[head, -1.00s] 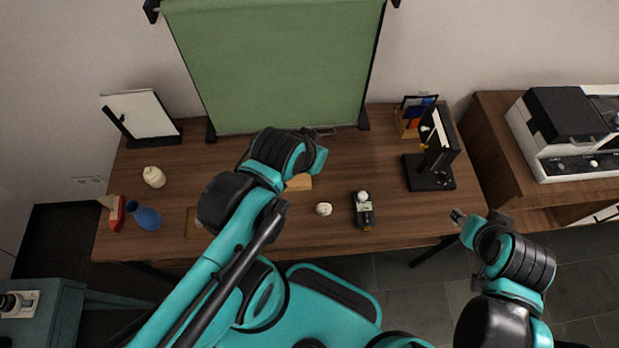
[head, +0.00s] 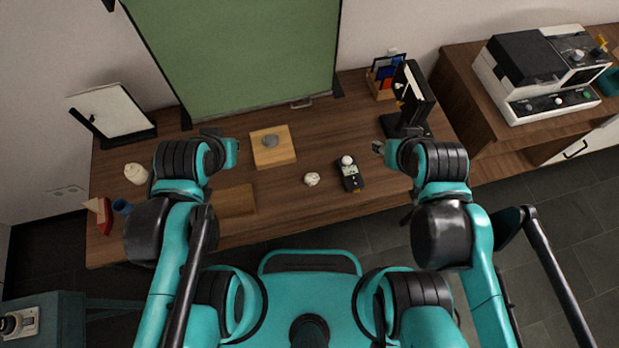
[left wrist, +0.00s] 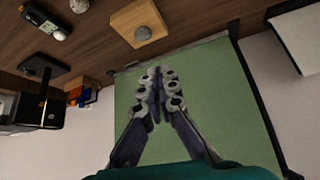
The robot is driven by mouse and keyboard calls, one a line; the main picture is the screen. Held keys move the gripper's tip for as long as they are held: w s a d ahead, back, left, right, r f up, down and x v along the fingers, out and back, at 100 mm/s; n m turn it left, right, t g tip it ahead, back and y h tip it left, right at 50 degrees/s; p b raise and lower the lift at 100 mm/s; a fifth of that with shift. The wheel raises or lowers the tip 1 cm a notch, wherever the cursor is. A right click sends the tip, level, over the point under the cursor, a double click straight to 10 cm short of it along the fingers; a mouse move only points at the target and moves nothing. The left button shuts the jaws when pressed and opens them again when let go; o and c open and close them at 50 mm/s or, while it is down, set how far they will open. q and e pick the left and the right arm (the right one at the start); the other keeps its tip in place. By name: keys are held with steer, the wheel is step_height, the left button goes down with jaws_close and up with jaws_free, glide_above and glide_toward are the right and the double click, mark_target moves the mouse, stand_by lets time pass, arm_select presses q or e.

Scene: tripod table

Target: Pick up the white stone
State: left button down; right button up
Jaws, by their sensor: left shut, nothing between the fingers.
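The white stone (head: 312,179) lies on the wooden table, left of a black light meter; it also shows at the top edge of the left wrist view (left wrist: 79,5). My left gripper (left wrist: 160,82) is shut and empty, its fingertips together over the green backdrop in that view. In the head view the left gripper (head: 212,132) is up and to the left of the stone, apart from it, and mostly hidden by its wrist. My right gripper (head: 378,148) is right of the stone and apart from it; its fingers are too small to read.
A wooden block (head: 285,154) bears a grey stone (head: 270,141). The light meter (head: 351,176) with its white dome lies just right of the white stone. A cream object (head: 136,173), a blue vase (head: 122,206) and a black stand (head: 405,123) are further out.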

mark_target(311, 176)
stand_by(0.3)
